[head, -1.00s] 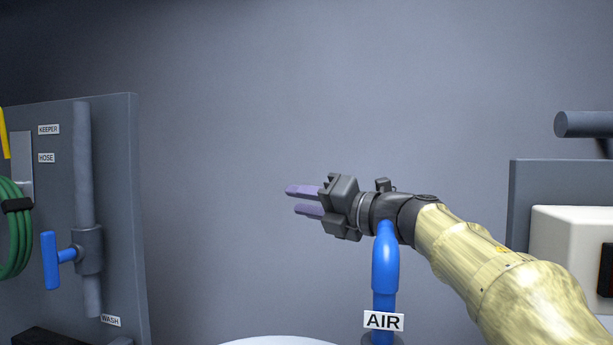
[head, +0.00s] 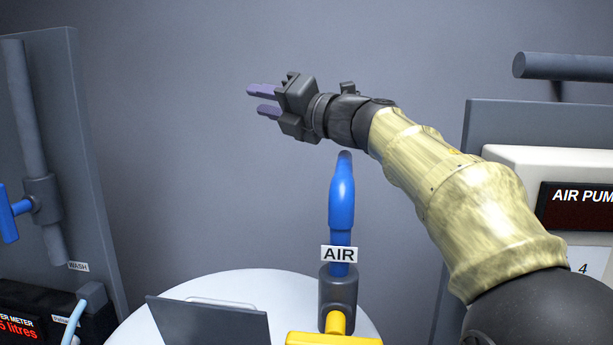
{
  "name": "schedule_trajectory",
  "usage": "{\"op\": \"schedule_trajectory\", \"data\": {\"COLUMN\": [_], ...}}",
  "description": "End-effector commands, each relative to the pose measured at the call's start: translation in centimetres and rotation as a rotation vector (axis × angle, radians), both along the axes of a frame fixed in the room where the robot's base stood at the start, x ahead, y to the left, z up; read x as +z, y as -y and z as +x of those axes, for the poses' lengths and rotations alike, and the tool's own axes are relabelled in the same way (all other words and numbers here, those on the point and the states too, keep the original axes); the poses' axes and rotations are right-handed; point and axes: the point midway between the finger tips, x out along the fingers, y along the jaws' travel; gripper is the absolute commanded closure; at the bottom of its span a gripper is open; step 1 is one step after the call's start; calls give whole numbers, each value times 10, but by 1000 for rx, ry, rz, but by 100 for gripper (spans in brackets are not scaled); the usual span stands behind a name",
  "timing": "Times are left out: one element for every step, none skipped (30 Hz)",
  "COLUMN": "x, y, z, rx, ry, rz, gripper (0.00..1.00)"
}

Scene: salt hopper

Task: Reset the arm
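My gripper (head: 262,101) is in the head view, a little above and left of the middle. Its two purple fingers point left and stand apart with nothing between them. It is in free air in front of the grey wall. My arm reaches in from the lower right, partly in a yellowish sleeve.
A white round lid (head: 245,285) with a dark plate (head: 208,322) and a yellow part (head: 334,338) is below. On the left is a grey panel (head: 85,170) with a blue WASH handle (head: 12,212). A white air pump box (head: 520,165) is right.

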Motion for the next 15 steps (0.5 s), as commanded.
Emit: {"op": "schedule_trajectory", "data": {"x": [19, 24, 31, 34, 37, 42, 44, 45, 49, 51, 54, 56, 58, 59, 62], "y": [0, 0, 0, 0, 0, 0, 0, 0, 0, 0, 0, 0, 0, 0, 0], "z": [0, 0, 0, 0, 0, 0, 0, 0, 0, 0, 0, 0, 0, 0, 0], "rx": [0, 0, 0, 0, 0, 0, 0, 0, 0, 0, 0, 0, 0, 0, 0], "ry": [0, 0, 0, 0, 0, 0, 0, 0, 0, 0, 0, 0, 0, 0, 0], "rz": [0, 0, 0, 0, 0, 0, 0, 0, 0, 0, 0, 0, 0, 0, 0], "gripper": [67, 67, 67, 67, 67, 67, 67, 67, 67, 67, 67, 67, 67, 67, 67]}}
